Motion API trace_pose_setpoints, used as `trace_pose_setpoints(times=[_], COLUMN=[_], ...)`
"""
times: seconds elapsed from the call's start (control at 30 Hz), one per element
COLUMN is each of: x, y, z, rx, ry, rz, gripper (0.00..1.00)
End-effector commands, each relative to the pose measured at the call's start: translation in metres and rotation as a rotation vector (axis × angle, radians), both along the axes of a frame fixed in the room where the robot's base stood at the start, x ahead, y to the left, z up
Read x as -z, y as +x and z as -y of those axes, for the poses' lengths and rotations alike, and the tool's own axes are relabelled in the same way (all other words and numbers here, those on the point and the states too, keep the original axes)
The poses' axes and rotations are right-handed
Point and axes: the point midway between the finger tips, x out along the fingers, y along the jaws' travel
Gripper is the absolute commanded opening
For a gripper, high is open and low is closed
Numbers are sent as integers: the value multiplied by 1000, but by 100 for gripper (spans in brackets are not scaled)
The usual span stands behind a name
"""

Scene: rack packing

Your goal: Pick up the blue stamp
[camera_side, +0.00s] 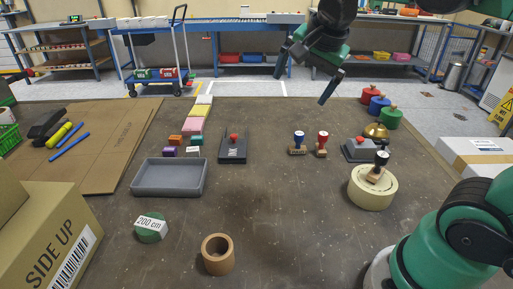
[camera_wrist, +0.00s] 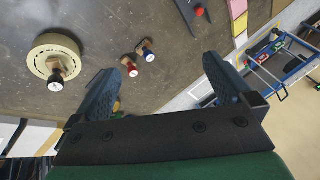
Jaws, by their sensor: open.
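The blue stamp (camera_side: 298,141) has a dark blue handle with a pale top and a wooden base; it stands upright on the table. The red stamp (camera_side: 321,143) stands close on its right. In the wrist view the blue stamp (camera_wrist: 147,47) and red stamp (camera_wrist: 131,66) lie beyond my fingers, apart from them. My gripper (camera_side: 314,68) is open and empty, high above the far part of the table; its two spread fingers also show in the wrist view (camera_wrist: 160,72).
A dark-handled stamp (camera_side: 378,166) rests on a cream tape roll (camera_side: 372,194) to the right. A grey tray (camera_side: 168,190) and brown ring (camera_side: 217,255) lie nearer. Table in front of the stamps is clear.

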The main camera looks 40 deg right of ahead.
Motion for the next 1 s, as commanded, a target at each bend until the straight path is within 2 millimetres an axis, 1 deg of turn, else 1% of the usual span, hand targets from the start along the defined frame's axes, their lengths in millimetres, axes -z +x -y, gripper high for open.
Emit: trace_pose_setpoints(times=[0.03,0.1,0.2,0.3,0.4,0.43,0.47,0.5,0.57,0.6,1.0], x=[16,37,63,83,95,97,99,101,102,102,101], y=[-2,-5,-12,-18,-22,-23,-24,-25,-25,-25,-23], z=[-8,-18,-31,-40,-46,-47,-47,-48,-48,-49,-47], rx=[-164,-398,-689,-909,-1048,-1076,-1097,-1117,-1131,-1135,-1121], ry=[-56,-148,-277,-388,-465,-481,-493,-506,-514,-516,-512], rz=[0,5,17,32,42,45,46,47,48,49,37], gripper=[100,100,100,100,100,94,86,74,57,52,52])
